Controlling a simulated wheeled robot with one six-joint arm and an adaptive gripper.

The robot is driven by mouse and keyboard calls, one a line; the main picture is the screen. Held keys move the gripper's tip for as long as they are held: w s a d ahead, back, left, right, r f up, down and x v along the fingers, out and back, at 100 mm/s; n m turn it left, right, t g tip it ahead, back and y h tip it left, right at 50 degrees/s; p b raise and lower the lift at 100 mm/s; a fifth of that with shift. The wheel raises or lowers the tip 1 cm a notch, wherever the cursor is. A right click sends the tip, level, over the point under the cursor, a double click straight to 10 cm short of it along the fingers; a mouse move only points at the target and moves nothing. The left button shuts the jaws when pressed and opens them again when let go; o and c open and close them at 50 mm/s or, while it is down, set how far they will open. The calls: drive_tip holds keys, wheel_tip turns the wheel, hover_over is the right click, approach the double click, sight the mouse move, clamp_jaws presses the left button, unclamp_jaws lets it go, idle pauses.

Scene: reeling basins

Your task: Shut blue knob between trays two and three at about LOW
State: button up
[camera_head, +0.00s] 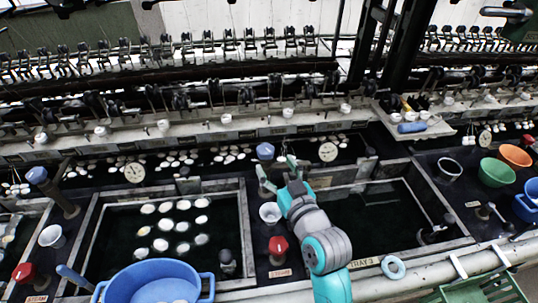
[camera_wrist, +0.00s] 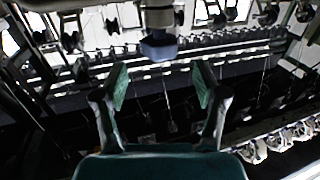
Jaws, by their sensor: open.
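The blue knob (camera_head: 265,151) stands at the back of the strip between the middle tray (camera_head: 243,230) and the right tray (camera_head: 462,228), which carries a TRAY 3 label. My gripper (camera_head: 275,172) is open and empty, just in front of the knob in the head view. In the wrist view the blue knob (camera_wrist: 158,47) shows above and beyond the gap between my open fingers (camera_wrist: 160,84). The fingers look apart from it. I cannot read any LOW mark or the knob's setting.
On the same strip stand a white cup (camera_head: 270,213) and a red knob (camera_head: 278,246) with a STEAM label. Another blue knob (camera_head: 37,175) is at the far left. A dial gauge (camera_head: 328,152) is right of my gripper. A blue basin (camera_head: 150,283) sits at the front.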

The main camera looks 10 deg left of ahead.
sight(269, 156)
drive_tip(key=shift+v, duration=2.6)
drive_tip(key=shift+w, duration=0.1)
drive_tip(key=x, duration=1.2)
drive_tip(key=shift+f, duration=0.15)
drive_tip(key=c, duration=1.2)
drive_tip(key=shift+o, duration=0.2)
